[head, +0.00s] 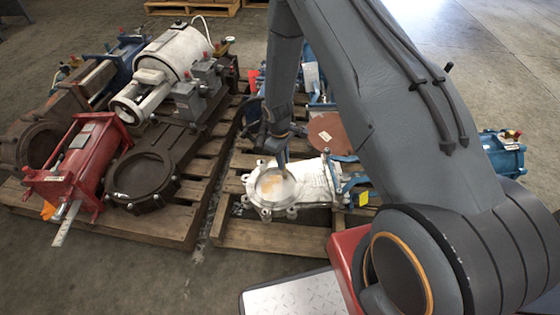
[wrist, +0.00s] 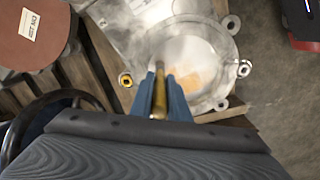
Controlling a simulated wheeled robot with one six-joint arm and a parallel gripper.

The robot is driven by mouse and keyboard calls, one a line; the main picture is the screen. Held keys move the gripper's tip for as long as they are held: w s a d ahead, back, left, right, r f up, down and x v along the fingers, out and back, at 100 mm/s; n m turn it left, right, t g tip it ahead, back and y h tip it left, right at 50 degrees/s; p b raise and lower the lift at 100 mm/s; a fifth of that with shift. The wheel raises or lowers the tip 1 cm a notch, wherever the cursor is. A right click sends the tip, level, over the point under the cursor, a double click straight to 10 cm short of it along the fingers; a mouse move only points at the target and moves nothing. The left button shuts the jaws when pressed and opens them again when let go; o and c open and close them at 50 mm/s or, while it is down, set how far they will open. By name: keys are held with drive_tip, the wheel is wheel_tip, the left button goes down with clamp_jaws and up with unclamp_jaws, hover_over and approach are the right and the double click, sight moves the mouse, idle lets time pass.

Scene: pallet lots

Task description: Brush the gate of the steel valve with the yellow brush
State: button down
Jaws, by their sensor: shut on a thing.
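The steel valve (head: 312,182) is silvery and lies flat on a wooden pallet, its round flange ringed with bolt lugs. Its gate (head: 268,190) is the round grey disc inside the flange, with a pale orange-brown patch on it. The gate also shows in the wrist view (wrist: 208,52). My gripper (head: 281,160) points down over the gate. In the wrist view its blue fingers are shut on the yellow brush (wrist: 159,95), seen as a narrow yellow-brown shape. The brush's far end lies over the gate; I cannot tell whether it touches.
A red actuator (head: 85,160) and a dark round-flanged valve (head: 145,180) lie on the left pallet with a white cylinder (head: 170,58). A brown disc (head: 330,132) lies behind the steel valve. A blue part (head: 502,150) is at right.

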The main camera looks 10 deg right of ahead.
drive_tip(key=shift+s+d, duration=0.2)
drive_tip(key=shift+d, duration=0.15)
drive_tip(key=shift+w+a, duration=0.25)
drive_tip(key=shift+a, duration=0.65)
drive_tip(key=shift+s+d+r+p, duration=0.15)
drive_tip(key=shift+d+p, duration=0.1)
drive_tip(key=shift+d, duration=0.2)
drive_tip(key=shift+s+d+p, duration=0.15)
drive_tip(key=shift+d+p, duration=0.05)
drive_tip(key=shift+d, duration=0.25)
drive_tip(key=s+a+p, duration=0.4)
drive_tip(key=s+p, duration=0.1)
drive_tip(key=s, duration=0.2)
drive_tip(key=shift+a+f, duration=0.25)
drive_tip(key=shift+f, duration=0.1)
idle(4.6)
